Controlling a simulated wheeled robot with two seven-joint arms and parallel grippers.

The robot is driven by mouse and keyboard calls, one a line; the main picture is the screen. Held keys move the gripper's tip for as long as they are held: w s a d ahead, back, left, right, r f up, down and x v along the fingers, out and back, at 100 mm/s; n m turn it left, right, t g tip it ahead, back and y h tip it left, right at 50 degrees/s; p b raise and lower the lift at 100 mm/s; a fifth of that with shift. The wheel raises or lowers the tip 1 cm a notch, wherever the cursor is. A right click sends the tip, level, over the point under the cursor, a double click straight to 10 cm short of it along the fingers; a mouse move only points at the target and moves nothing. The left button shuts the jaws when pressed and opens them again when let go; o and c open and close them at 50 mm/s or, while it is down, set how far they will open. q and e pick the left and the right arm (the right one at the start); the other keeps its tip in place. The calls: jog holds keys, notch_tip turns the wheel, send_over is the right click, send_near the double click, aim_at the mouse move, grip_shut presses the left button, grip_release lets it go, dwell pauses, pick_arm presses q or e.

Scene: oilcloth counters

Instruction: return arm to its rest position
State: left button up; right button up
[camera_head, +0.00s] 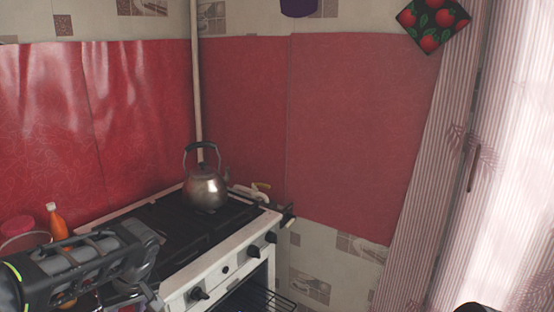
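My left arm (80,265), dark grey with a yellow-green stripe, comes in at the lower left, in front of the stove's left corner. Its end is dark and cut by the bottom edge, and its fingers cannot be made out clearly. A small dark rounded shape shows at the bottom edge on the right; I cannot tell whether it is part of my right arm. My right gripper is not in view.
A white gas stove (222,262) with a dark top carries a metal kettle (204,188). A striped curtain (435,170) hangs at right.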

pick_arm(q)
jog(key=d+f+m+t+h, duration=0.2)
jog(key=d+f+m+h, duration=0.6)
jog(key=d+f, duration=1.25)
jog(key=s+d+f+g, duration=0.1)
jog(key=s+d+f, duration=0.1)
jog(key=s+f, duration=0.6)
jog(key=s+d+f+n+g, duration=0.1)
jog(key=s+d+f+g, duration=0.1)
jog(key=s+f, duration=0.7)
jog(key=s+d, duration=0.1)
jog(key=s, duration=0.5)
jog(key=shift+s+d+g+h, duration=0.25)
jog(key=shift+s+g+h, duration=0.05)
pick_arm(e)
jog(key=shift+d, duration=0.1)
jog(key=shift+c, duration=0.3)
